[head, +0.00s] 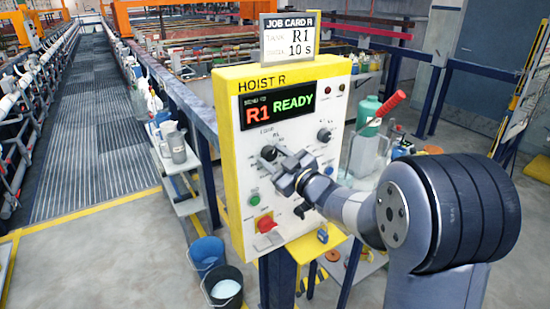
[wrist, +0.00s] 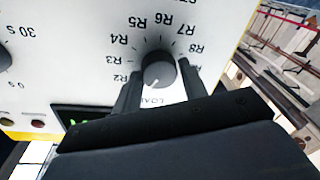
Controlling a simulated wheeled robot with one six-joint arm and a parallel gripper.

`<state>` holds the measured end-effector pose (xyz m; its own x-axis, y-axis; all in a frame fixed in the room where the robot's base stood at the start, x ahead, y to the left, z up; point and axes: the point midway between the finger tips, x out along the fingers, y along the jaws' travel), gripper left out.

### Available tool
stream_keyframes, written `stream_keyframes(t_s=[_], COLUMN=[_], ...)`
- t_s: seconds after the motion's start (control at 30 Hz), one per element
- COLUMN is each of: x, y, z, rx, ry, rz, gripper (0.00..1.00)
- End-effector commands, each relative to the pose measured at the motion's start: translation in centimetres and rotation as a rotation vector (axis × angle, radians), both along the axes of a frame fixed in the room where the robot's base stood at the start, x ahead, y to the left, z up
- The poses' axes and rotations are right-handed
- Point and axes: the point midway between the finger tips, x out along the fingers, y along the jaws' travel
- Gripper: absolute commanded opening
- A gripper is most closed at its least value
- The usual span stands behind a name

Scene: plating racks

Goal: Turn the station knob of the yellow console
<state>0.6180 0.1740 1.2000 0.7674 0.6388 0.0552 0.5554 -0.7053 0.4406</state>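The yellow console (head: 226,160) is marked HOIST R, and its display (head: 278,105) reads R1 READY. The station knob (wrist: 158,72) is dark and round, among upside-down labels from R2 to R8 and LOAD in the wrist view. Its white pointer line aims down and slightly left there, toward the LOAD side. The knob also shows at the left of the panel (head: 268,153). My gripper (wrist: 160,88) is at the knob, one finger on each side, close against it. I cannot tell whether the fingers press on it. My gripper partly hides the knob's surroundings in the head view (head: 283,170).
A second knob (head: 324,135) sits to the right on the panel. A green button (head: 254,201), a red button (head: 266,225) and a blue button (head: 328,171) are below. A job card (head: 288,38) reading R1, 10 s stands on top. Buckets (head: 207,253) stand on the floor left.

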Motion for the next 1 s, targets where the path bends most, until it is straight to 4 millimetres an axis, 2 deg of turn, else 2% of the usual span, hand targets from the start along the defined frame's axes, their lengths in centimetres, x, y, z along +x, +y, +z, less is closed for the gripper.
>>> stream_keyframes(t_s=[0.03,0.2,0.57,1.0], x=[0.0,0.0,-0.6,-6.7], y=[0.0,0.0,-0.6,-5.7], z=[0.0,0.0,0.0,-0.6], rx=[0.0,0.0,0.001,0.0], ry=[0.0,-0.002,-0.002,-0.003], rz=[0.0,-0.001,-0.002,-0.005], gripper=[0.45,0.59,0.59,0.59])
